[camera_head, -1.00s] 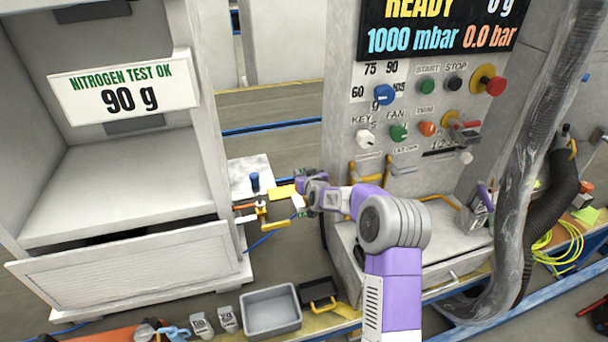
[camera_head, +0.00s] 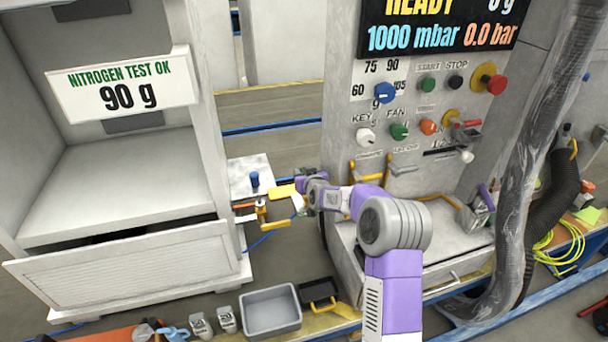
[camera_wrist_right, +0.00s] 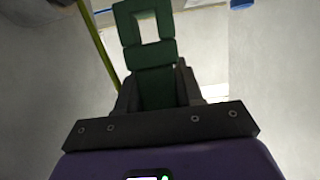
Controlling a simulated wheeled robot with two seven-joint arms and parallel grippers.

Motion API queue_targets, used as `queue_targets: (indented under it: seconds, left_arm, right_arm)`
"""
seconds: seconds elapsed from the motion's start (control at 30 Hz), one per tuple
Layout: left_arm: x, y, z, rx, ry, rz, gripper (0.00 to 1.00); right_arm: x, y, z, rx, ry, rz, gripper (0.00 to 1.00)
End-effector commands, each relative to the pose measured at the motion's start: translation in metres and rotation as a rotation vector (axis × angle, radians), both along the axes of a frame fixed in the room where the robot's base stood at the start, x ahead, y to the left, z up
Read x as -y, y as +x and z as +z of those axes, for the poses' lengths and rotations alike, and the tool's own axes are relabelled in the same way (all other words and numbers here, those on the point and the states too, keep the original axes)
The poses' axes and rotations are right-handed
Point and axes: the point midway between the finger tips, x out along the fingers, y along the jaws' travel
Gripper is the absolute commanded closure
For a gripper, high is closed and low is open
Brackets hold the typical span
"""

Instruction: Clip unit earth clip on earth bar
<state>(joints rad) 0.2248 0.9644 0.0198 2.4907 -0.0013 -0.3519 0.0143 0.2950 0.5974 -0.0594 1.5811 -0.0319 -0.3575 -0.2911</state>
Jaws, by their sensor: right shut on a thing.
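My right arm reaches in from the bottom of the head view and bends left. Its gripper (camera_head: 300,199) is small there, beside a small pale panel right of the white cabinet. In the right wrist view the gripper (camera_wrist_right: 157,88) is shut on a dark green clip (camera_wrist_right: 155,72) with a square opening at its far end. A yellow-green cable (camera_wrist_right: 95,45) runs along the left of the clip. I cannot tell whether the clip touches the bar. My left gripper is out of view.
A blue knob (camera_head: 254,179) stands by the panel. The white cabinet (camera_head: 120,195) is at left, and a control console (camera_head: 430,110) with knobs is at right. A grey bin (camera_head: 270,312) and a black tray (camera_head: 318,292) sit at the front.

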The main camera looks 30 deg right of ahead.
Motion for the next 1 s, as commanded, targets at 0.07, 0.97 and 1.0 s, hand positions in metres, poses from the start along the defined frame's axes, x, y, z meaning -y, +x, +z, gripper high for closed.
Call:
queue_targets:
  seconds: [0.07, 0.97, 1.0]
  left_arm:
    - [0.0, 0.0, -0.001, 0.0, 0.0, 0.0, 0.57]
    - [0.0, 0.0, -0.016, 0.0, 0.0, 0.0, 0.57]
    - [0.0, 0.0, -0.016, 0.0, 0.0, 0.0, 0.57]
  right_arm:
    - [0.0, 0.0, 0.0, 0.001, 0.0, 0.0, 0.96]
    - [0.0, 0.0, -0.015, 0.001, 0.0, 0.0, 0.96]
    - [0.0, 0.0, -0.016, 0.001, 0.0, 0.0, 0.96]
